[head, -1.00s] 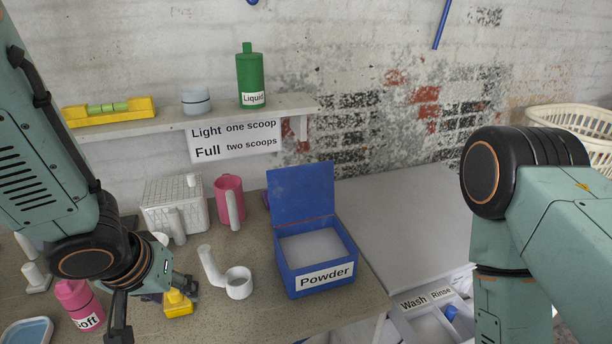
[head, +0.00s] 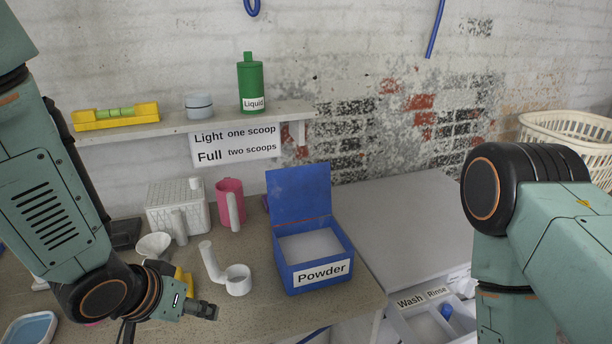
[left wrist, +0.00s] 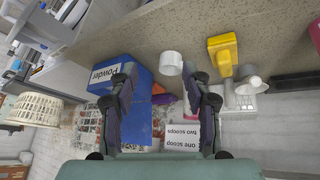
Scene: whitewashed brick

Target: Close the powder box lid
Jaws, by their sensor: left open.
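The blue powder box (head: 321,277) stands on the counter with its "Powder" label facing front. Its lid (head: 300,194) is open and upright at the back edge, and white powder fills the inside. My left gripper (head: 168,322) is low at the left, apart from the box, with the white scoop between them. In the left wrist view, which is upside down, the open, empty fingers (left wrist: 162,78) spread wide; the left finger overlaps the blue box (left wrist: 141,76) in the picture. My right arm shows at the right, but its gripper is out of view.
A white scoop (head: 238,280) lies left of the box. A pink mug (head: 229,204), a white basket-like box (head: 176,208) and a funnel (head: 154,246) stand behind. A shelf (head: 180,124) runs above. The grey surface (head: 405,220) right of the box is clear.

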